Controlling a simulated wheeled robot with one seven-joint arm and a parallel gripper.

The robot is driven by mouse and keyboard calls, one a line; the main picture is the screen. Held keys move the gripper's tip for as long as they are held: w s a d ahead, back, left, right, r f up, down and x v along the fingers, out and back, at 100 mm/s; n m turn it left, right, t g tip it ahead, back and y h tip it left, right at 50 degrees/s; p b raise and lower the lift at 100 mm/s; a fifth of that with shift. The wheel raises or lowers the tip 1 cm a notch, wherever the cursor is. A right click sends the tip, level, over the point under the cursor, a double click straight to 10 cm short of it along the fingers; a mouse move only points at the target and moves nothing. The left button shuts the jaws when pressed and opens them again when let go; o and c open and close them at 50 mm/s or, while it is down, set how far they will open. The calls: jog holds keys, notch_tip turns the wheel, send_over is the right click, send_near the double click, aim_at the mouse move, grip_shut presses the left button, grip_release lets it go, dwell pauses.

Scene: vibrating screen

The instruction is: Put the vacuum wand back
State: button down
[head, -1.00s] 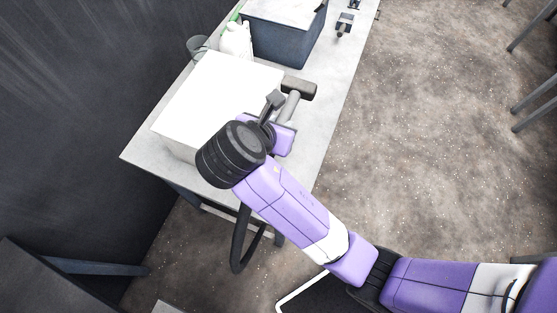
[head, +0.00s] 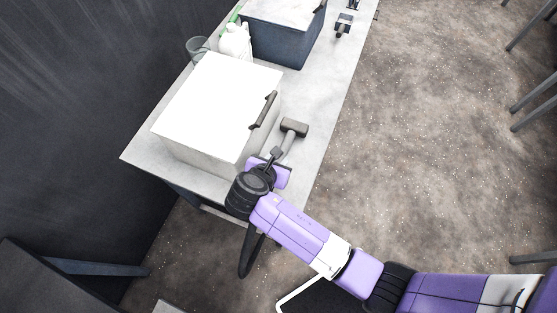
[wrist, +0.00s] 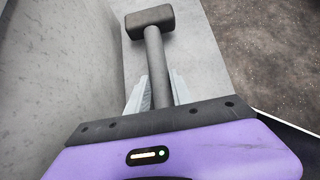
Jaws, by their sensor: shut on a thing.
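The vacuum wand is a grey tube with a dark block-shaped head (head: 294,128), which points toward the far end of the bench in the head view. My gripper (head: 277,157) is at the right side of a large white box (head: 215,100), above the bench's right edge. In the wrist view, the two light fingers of my gripper (wrist: 160,92) are shut on either side of the wand's tube (wrist: 156,65). The head (wrist: 150,20) lies beyond them. My wrist partly hides the tube's near end. A black hose (head: 246,258) hangs below my wrist; its ends are hidden.
A black bracket-like handle (head: 263,110) is on the white box's right side, near the wand. A white jug (head: 235,40), a grey cup (head: 197,48) and a dark blue bin (head: 283,38) stand farther back on the bench (head: 140,157).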

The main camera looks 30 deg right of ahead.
jog(key=shift+f, duration=0.8)
jog(key=shift+f, duration=0.15)
jog(key=c, duration=1.1)
grip_release()
jog(key=v, duration=1.2)
jog(key=shift+b, duration=0.35)
